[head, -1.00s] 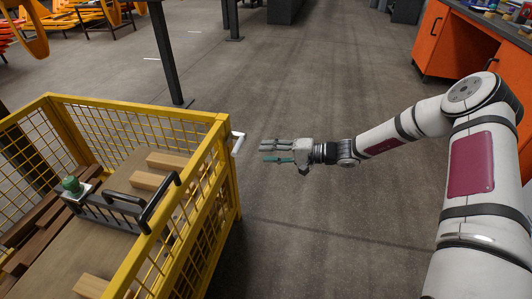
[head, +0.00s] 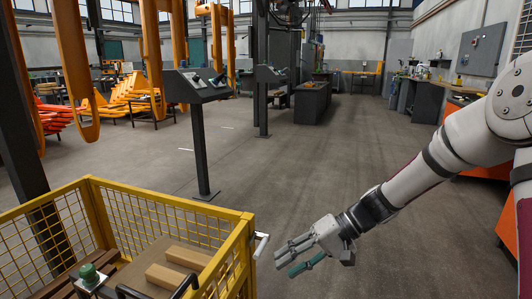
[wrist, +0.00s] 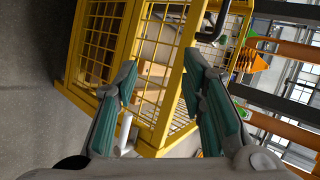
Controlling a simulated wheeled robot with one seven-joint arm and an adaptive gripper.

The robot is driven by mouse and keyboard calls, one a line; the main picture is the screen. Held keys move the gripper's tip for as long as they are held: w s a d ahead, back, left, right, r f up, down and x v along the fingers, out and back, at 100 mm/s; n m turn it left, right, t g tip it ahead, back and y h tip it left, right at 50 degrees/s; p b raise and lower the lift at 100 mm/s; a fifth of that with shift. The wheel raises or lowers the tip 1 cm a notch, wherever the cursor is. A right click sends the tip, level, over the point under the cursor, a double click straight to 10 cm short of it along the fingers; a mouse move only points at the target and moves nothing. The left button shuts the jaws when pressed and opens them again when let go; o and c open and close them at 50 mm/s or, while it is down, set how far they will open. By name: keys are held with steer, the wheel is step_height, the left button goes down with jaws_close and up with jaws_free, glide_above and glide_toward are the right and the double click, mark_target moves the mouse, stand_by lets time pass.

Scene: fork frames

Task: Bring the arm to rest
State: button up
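My gripper (head: 300,257) hangs at the end of my arm, over the floor to the right of the yellow cage. In the wrist view its two green-padded fingers (wrist: 165,100) stand wide apart with nothing held between them. The fingers point left toward the cage's corner and look apart from it in the head view. My white arm (head: 455,155) reaches in from the right edge, bent down and to the left.
A yellow mesh cage (head: 170,195) at lower left holds wooden blocks (head: 187,257) and a green-topped part (head: 89,274). A white handle (head: 261,244) juts from its corner toward my gripper. A control pedestal (head: 199,145) stands behind. The middle floor is clear.

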steer(key=s+d+r+h, duration=0.35)
steer(key=s+r, duration=0.25)
steer(key=s, duration=0.4)
steer(key=s+d+r+h, duration=0.2)
steer(key=s+r+h, duration=0.3)
steer(key=s, duration=0.5)
steer(key=s+d+r+m+t+h, duration=0.1)
steer(key=s+d, duration=0.3)
steer(key=s, duration=0.3)
steer(key=s+d+r+m+t+h, duration=0.1)
steer(key=s+d+r, duration=0.15)
steer(key=s, duration=0.55)
step_height(320, 180, up, 32)
steer(key=d+t+p, duration=0.1)
steer(key=t+p, duration=0.2)
steer(key=p, duration=2.8)
steer(key=shift+w+f+n+t, duration=0.15)
steer(key=shift+w+n+t, duration=0.15)
steer(key=shift+w+n, duration=0.1)
steer(key=shift+d, duration=0.2)
steer(key=shift+c, duration=0.4)
